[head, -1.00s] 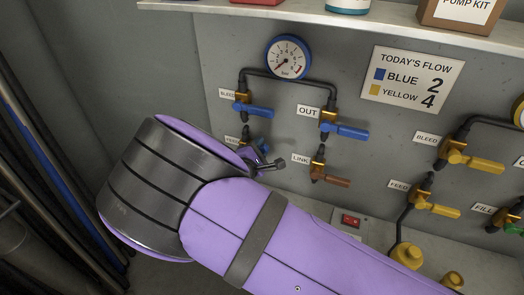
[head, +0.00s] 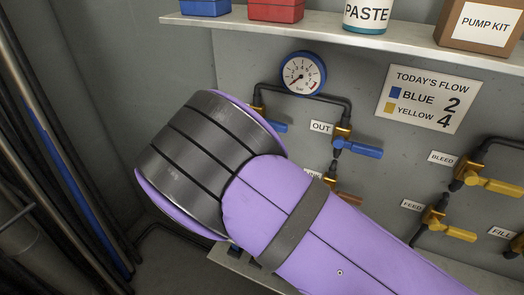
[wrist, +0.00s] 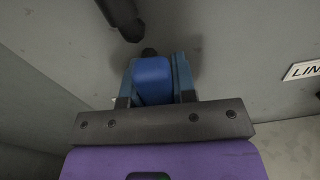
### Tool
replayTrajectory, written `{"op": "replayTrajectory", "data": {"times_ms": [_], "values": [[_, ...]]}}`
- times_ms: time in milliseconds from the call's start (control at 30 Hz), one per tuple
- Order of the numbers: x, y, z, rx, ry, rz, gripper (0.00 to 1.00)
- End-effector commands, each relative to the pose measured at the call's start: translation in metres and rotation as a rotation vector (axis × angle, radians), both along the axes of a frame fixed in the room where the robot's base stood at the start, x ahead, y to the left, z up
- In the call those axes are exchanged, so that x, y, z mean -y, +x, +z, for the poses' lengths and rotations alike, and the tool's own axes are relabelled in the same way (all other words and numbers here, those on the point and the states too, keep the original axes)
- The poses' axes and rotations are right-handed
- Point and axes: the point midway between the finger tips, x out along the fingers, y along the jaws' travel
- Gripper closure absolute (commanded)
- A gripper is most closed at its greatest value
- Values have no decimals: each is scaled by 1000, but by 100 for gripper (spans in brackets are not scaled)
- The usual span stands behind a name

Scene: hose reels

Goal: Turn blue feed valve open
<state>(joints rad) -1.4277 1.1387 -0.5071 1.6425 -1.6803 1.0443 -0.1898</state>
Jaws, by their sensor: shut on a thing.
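In the wrist view, my gripper (wrist: 154,82) is shut on a blue valve handle (wrist: 153,80), one finger on each side of it. A dark pipe end (wrist: 123,18) hangs just above the handle, close to the grey wall. In the head view, my arm covers the blue feed valve, its label and my gripper. The blue-rimmed gauge (head: 303,73) above has its needle at the low left of the dial.
The blue OUT valve (head: 357,149) is right of my arm. The LINK valve is mostly covered; its label (wrist: 305,70) shows at right in the wrist view. Yellow bleed (head: 490,184) and feed (head: 450,230) valves stand farther right. A shelf (head: 360,38) runs above.

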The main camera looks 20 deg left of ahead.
Motion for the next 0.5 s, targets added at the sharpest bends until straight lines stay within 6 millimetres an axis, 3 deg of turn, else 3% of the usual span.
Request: {"op": "replayTrajectory", "data": {"times_ms": [500], "values": [[-10,0,0,-12,-141,2,100]]}}
